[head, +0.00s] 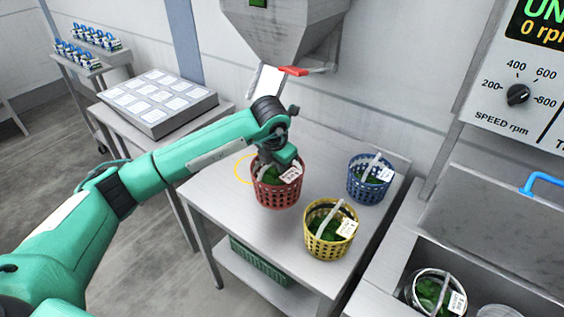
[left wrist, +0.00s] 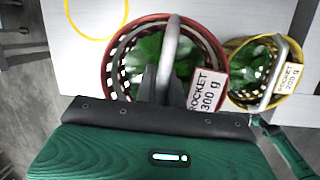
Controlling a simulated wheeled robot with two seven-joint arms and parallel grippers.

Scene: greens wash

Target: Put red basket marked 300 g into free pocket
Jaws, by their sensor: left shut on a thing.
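The red basket (head: 277,194) holds green leaves and has a light grey handle. Its tag reads "ROCKET 300 g" in the left wrist view (left wrist: 206,92). My left gripper (head: 284,157) is shut on the handle of this basket from above; the fingers (left wrist: 158,84) partly hide the handle and leaves. I cannot tell whether the basket's base touches the table. At the lower right, a grey-rimmed basket of greens (head: 434,292) sits in the machine's tub. A round shape (head: 500,311) beside it is cut off by the frame edge. My right gripper is not in view.
A yellow basket (head: 328,238), tagged 200 g in the wrist view, and a blue basket (head: 369,183) stand on the table (head: 225,205). A yellow ring (head: 238,170) marks the table. A raised lid with blue handle (head: 541,181) backs the tub. A hopper (head: 285,30) hangs above.

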